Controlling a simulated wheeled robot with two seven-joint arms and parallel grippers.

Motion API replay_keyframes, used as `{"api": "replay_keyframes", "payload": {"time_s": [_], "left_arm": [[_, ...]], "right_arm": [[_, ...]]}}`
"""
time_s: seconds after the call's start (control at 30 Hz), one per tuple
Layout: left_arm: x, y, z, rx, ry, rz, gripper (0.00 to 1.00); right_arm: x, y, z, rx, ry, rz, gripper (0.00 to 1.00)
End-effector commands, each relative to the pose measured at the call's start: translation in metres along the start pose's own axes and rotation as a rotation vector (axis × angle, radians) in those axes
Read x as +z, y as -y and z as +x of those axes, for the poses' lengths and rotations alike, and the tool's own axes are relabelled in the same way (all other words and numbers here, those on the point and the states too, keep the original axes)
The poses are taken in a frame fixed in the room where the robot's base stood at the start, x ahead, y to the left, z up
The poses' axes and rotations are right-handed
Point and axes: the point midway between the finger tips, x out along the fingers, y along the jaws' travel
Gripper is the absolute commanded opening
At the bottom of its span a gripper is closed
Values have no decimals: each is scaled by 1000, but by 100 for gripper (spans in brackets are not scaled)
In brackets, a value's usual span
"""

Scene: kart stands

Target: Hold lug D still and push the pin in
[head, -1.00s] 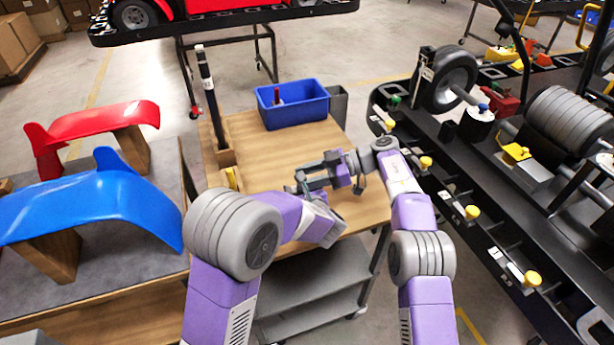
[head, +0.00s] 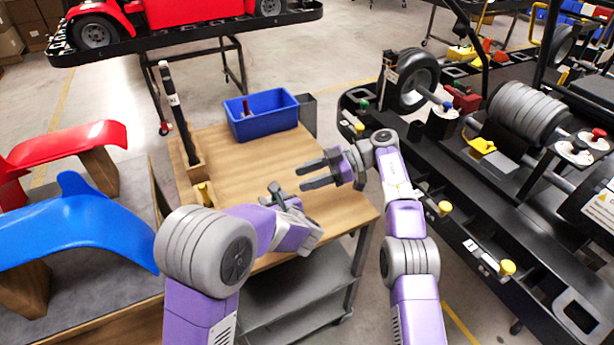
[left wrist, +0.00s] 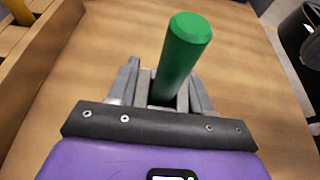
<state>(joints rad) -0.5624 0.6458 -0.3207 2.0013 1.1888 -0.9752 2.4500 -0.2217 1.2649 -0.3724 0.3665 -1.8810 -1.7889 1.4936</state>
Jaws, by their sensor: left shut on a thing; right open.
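My left gripper (head: 278,193) is above the wooden table. In the left wrist view its jaws (left wrist: 168,98) are shut on a green six-sided rod (left wrist: 182,55), which stands up out of them; whether it is the pin cannot be told. My right gripper (head: 308,175) is open and empty, fingers pointing left over the table, a little right of and beyond the left one. Yellow-knobbed fittings, including one near knob (head: 445,208) and another near knob (head: 507,267), line the black stand's side. Their labels are unreadable, so lug D cannot be picked out.
The wooden table (head: 235,165) bears a blue bin (head: 262,124) at the back and a wooden holder (head: 192,170) at its left. The black kart stand (head: 425,165) is on the right. Blue (head: 70,215) and red (head: 80,140) body panels lie left. The table's middle is clear.

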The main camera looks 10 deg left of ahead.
Motion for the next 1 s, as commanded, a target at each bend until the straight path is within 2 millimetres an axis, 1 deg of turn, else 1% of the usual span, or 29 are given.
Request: {"api": "replay_keyframes", "payload": {"time_s": [0.1, 0.13, 0.3, 0.57, 0.67, 0.77, 0.87, 1.0], "left_arm": [[0, 0, 0, -1, 1, 0, 7], [0, 0, 0, -1, 1, 0, 52], [0, 0, 0, -1, 1, 0, 78], [0, 0, 0, 0, 0, 0, 79], [0, 1, -5, -2, 0, 0, 79], [0, 1, -17, -3, 0, -1, 79], [0, 2, -36, -6, 0, -1, 79], [1, 1, -68, -6, 1, -1, 79]], "right_arm": [[0, 0, 0, 0, 0, 0, 48], [0, 0, 0, 0, 0, 0, 48], [0, 0, 0, 0, 0, 0, 48], [0, 0, 0, 0, 0, -1, 48], [0, 0, 0, 0, 0, -1, 48], [0, 0, 0, 0, 0, -1, 48], [0, 0, 0, 0, 0, -1, 48], [0, 0, 0, 0, 0, -1, 48]]}}
